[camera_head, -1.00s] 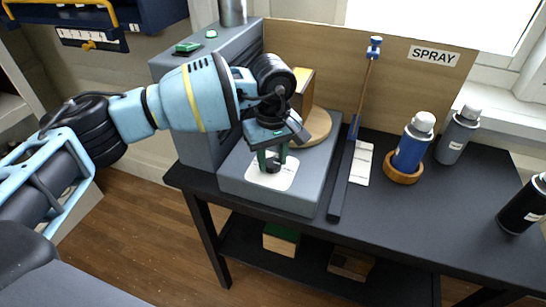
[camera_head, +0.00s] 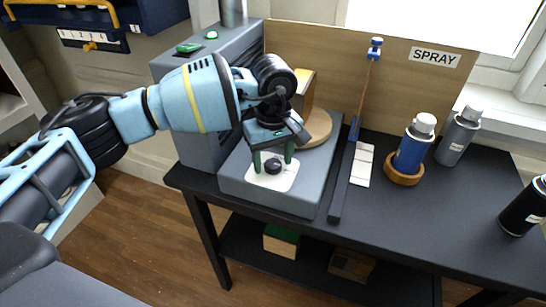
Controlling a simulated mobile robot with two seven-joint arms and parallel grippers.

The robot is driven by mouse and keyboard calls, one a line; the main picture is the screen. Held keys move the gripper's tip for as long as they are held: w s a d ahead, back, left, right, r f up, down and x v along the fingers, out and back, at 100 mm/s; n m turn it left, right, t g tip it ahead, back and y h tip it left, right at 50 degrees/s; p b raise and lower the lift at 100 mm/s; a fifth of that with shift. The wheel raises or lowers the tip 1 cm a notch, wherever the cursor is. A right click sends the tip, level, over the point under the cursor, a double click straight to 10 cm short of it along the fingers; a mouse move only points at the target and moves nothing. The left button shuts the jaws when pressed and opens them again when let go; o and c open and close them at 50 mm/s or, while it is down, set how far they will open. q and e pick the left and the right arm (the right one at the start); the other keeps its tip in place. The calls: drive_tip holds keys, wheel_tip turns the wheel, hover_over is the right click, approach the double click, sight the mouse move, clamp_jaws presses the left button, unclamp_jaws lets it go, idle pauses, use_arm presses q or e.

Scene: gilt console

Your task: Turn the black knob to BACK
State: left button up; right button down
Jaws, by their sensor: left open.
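The black knob (camera_head: 272,167) sits on a white plate (camera_head: 285,182) on the top of the low grey box (camera_head: 250,190). My left gripper (camera_head: 272,160) points down over it, with its two green fingers spread to either side of the knob. The fingers are open; whether they touch the knob cannot be told. The knob's pointer and any lettering on the plate are too small to read. My right gripper is not in view.
A taller grey housing (camera_head: 205,130) stands behind and left. A round wooden disc (camera_head: 318,127) is behind the gripper.

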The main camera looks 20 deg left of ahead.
sight(273, 163)
use_arm(q)
wheel_tip(273, 163, up, 8)
drive_tip(key=shift+f, duration=0.1)
idle(0.4)
